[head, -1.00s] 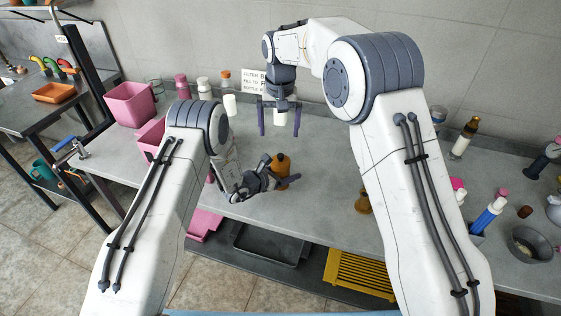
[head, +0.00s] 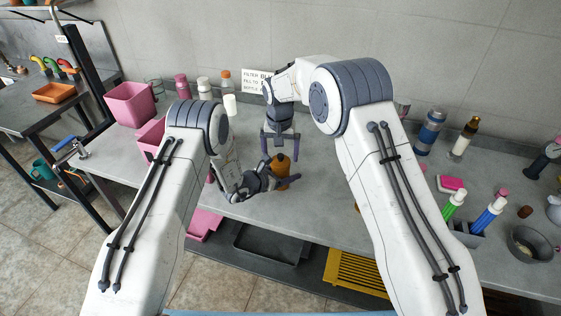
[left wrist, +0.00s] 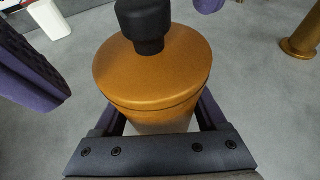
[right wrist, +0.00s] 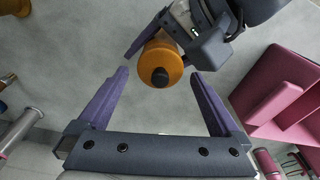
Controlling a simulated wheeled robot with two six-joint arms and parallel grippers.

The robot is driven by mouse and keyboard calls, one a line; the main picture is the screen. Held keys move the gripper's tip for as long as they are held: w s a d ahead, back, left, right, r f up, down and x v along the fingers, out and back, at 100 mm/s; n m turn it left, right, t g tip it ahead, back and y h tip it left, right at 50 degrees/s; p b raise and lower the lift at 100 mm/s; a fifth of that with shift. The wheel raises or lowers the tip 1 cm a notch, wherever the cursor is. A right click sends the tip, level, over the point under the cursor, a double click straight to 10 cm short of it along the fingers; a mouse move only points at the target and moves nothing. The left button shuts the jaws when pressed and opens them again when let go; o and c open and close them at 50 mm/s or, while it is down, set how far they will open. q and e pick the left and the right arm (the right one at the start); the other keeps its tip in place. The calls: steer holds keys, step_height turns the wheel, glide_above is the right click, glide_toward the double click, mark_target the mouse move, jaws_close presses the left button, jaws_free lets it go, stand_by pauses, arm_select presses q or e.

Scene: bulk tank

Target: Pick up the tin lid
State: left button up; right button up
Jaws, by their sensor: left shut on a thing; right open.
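The tin (head: 282,172) is an orange-gold cylinder at the bench's front edge. Its tin lid (left wrist: 150,72) is the same colour, sits on top and has a black knob (left wrist: 146,22). The lid also shows from above in the right wrist view (right wrist: 165,57). My left gripper (head: 279,184) is shut around the tin's body below the lid. My right gripper (head: 279,148) is open and empty, fingers pointing down, just above and behind the tin. In the right wrist view the lid lies beyond and between its fingertips; no contact shows.
Pink bins (head: 130,104) stand on the left of the bench. Several bottles (head: 204,86) line the wall. A blue bottle (head: 430,132), a grey bowl (head: 530,243) and coloured tubes (head: 488,214) are at right. My forearms hide parts of the bench.

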steer(key=shift+f, duration=0.55)
steer(key=c, duration=1.2)
steer(key=shift+w+r, duration=0.1)
steer(key=shift+r, duration=0.1)
